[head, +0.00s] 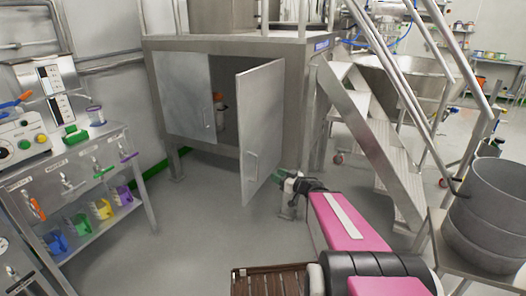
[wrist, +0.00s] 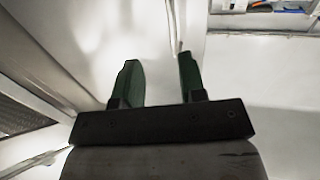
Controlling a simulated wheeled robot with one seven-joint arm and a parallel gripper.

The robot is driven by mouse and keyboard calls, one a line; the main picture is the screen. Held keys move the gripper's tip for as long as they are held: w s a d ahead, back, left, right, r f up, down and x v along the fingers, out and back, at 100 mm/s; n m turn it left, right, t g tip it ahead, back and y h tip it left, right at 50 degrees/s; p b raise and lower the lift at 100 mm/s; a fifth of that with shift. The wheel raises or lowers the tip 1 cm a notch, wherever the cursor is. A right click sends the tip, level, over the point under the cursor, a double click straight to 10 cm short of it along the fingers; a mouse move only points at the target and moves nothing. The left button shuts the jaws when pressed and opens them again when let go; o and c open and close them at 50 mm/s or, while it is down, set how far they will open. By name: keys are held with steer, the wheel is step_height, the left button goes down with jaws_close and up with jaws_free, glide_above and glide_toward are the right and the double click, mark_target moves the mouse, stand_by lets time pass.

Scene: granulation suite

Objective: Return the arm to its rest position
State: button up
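My gripper (head: 279,176) is at the end of my pink arm, close to the lower right part of the open cabinet door (head: 262,115) in the head view. In the wrist view my gripper (wrist: 160,75) shows two green fingers standing well apart, with nothing clearly held between them. A pale panel with a thin vertical edge lies beyond the fingertips; I cannot tell whether a finger touches it. The arm reaches forward from the bottom right of the head view.
The steel cabinet (head: 226,45) has its left door (head: 184,95) shut. Metal stairs (head: 375,145) rise just right of my arm. A rack with coloured scoops (head: 80,190) stands left. Floor at left-centre is clear.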

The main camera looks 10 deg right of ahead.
steer(key=w+d+f+m+g+h, duration=0.1)
steer(key=w+d+f+m+h, duration=0.15)
steer(key=d+m+h, duration=0.4)
steer(key=w+d+f+m+h, duration=0.1)
steer(key=d+f+m+h, duration=0.25)
steer(key=h, duration=0.55)
steer(key=s+a+f+g+y, duration=0.1)
steer(key=s+a+f+g, duration=0.1)
steer(key=s+g, duration=0.2)
steer(key=s+a+f+g, duration=0.2)
steer(key=s+g, duration=0.2)
steer(key=s, duration=0.1)
steer(key=s+a+f+n+g+y, duration=0.1)
steer(key=s+a+f+g, duration=0.1)
steer(key=s+g, duration=0.1)
steer(key=shift+s+a+g+y, duration=0.35)
steer(key=shift+s+a+g, duration=0.05)
steer(key=shift+s, duration=0.5)
